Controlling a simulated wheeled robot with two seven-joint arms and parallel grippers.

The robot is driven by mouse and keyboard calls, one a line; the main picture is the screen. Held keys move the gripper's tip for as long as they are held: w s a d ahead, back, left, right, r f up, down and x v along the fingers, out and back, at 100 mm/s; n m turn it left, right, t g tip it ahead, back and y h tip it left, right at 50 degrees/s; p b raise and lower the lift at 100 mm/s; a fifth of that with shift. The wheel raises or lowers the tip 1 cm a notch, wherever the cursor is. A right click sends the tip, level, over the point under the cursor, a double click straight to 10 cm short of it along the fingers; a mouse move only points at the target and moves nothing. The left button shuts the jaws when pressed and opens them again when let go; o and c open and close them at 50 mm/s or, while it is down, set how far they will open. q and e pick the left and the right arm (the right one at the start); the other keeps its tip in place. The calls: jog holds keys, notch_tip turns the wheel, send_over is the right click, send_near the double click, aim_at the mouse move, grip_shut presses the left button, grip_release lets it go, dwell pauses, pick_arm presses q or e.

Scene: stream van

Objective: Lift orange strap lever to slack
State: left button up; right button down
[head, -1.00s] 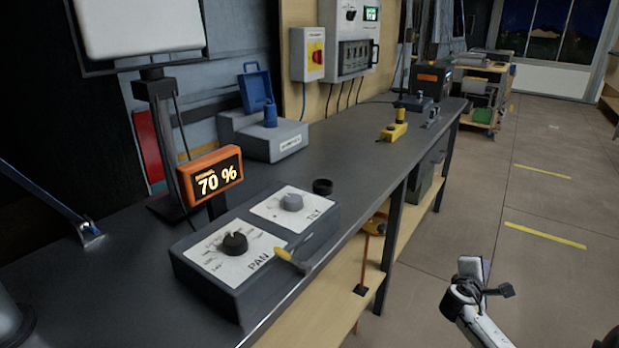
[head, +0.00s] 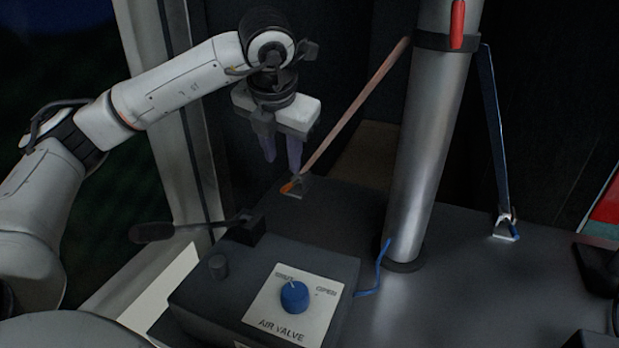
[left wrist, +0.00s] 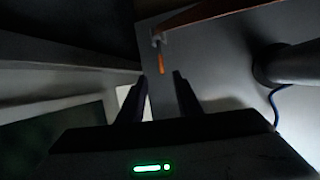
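The orange strap (head: 355,108) runs slanting from the collar on the metal mast down to a small buckle on the bench. Its orange lever (head: 287,187) sits at that buckle, low and close to the bench. In the left wrist view the lever (left wrist: 162,58) points toward the gap between my fingers. My left gripper (head: 282,165) points down beside the strap's lower end, just behind and above the lever. In the left wrist view the gripper (left wrist: 155,82) has its fingers apart with nothing between them. It looks clear of the lever. My right gripper is not in view.
The metal mast (head: 430,150) stands right of the strap, with a red handle (head: 457,25) on it. A blue strap (head: 495,140) is to its right. The air valve box (head: 330,275) with a blue knob and a black lever (head: 185,229) stand in front.

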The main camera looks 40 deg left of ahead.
aim_at(286, 185)
pick_arm(q)
jog(key=x, duration=0.9)
jog(key=shift+w+f+b, duration=0.1)
jog(key=shift+f+b, duration=0.25)
grip_shut()
